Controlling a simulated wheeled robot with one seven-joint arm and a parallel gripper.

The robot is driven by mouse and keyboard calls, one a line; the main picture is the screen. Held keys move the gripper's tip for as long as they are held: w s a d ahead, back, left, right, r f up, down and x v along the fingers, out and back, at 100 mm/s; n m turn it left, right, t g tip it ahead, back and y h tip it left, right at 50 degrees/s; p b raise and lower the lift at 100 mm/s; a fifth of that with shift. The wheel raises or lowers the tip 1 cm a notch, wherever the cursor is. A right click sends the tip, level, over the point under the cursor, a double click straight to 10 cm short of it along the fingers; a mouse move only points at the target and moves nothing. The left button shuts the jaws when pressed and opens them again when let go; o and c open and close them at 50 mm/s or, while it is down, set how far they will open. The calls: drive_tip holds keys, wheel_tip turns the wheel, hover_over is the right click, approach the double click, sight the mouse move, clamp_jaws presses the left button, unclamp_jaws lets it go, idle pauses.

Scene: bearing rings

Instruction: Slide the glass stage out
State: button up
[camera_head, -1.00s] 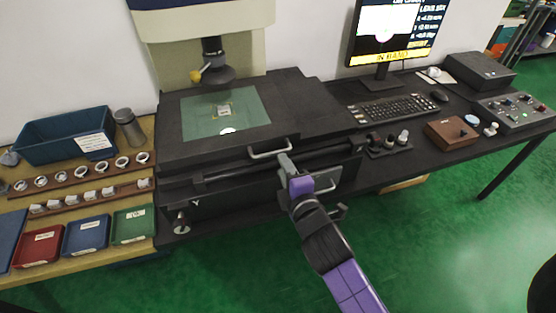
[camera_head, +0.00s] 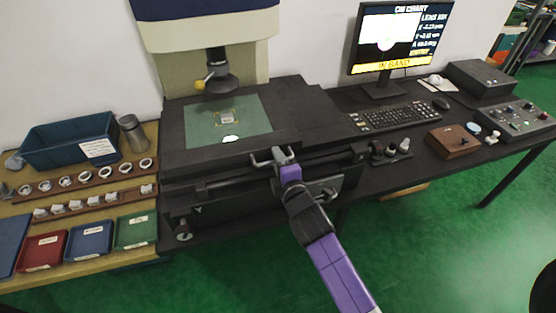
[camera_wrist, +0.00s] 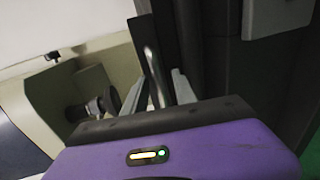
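The glass stage (camera_head: 200,128) is a green pane set in the dark top of the measuring machine, below its lens column (camera_head: 217,82). A small part with a label lies at its middle, and a bright white spot shows near its front edge. The pale bar handle (camera_wrist: 153,66) on the front of the stage stands between my gripper's fingers in the wrist view. My gripper (camera_head: 272,155) is at this handle and covers much of it in the head view. The fingers look open, one on each side of the bar, with gaps visible.
A blue bin (camera_head: 68,141), rows of rings and red, blue and green trays fill the left bench. A keyboard (camera_head: 402,116), monitor (camera_head: 400,40) and brown box (camera_head: 453,141) stand at right. Green floor in front is open.

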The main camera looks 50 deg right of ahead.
drive_tip(key=shift+c, duration=0.2)
clamp_jaws()
idle(1.1)
